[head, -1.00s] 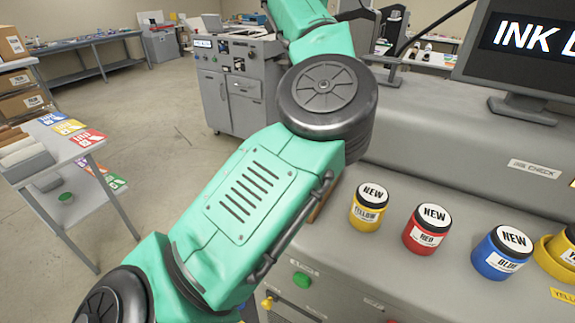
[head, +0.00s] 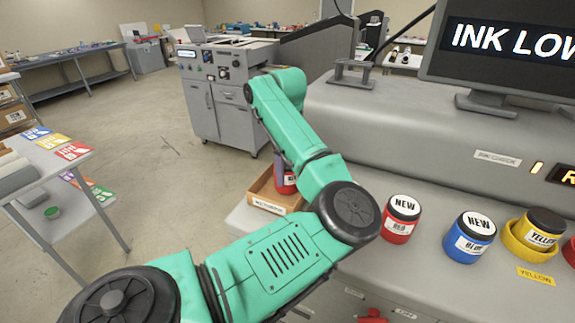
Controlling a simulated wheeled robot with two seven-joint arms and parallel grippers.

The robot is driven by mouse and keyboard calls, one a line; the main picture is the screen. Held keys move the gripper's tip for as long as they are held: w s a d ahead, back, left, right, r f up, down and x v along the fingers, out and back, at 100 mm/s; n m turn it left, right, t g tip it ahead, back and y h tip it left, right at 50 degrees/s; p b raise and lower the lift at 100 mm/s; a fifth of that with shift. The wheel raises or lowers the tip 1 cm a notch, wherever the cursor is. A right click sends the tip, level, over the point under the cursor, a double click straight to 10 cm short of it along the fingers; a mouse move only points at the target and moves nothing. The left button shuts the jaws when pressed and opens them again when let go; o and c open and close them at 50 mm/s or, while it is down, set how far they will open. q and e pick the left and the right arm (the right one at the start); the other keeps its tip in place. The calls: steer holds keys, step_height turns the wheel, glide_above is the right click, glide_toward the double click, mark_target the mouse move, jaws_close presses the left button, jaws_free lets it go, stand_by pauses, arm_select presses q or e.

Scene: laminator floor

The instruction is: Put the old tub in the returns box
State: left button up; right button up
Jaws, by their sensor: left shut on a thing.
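My left arm reaches across the view from the lower left. Its gripper (head: 280,166) is at the wooden box, partly hidden by my arm, and is shut on a red tub (head: 287,187). The tub is at or inside the open box (head: 262,192), which I take as the returns box; its front label is too small to read surely. I cannot tell whether the tub touches the box floor. My right gripper is out of view.
New red (head: 401,219) and blue (head: 470,237) tubs stand on the machine's front ledge. A yellow tub (head: 540,231) sits in a yellow holder at the right. A monitor (head: 500,50) reads INK LOW. A table with cards (head: 50,140) is at the left.

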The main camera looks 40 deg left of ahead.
arm_select(q)
steer(key=shift+w+a+f, duration=0.1)
steer(key=shift+a+f, duration=0.1)
steer(key=shift+f, duration=0.05)
steer(key=o, duration=1.2)
steer(key=shift+c, duration=0.2)
steer(key=shift+d+r, duration=0.1)
steer(key=shift+r, duration=0.05)
steer(key=shift+r, duration=0.3)
step_height(320, 180, up, 12)
steer(key=shift+f+b, duration=0.2)
steer(key=shift+b, duration=0.35)
steer(key=shift+f, duration=0.1)
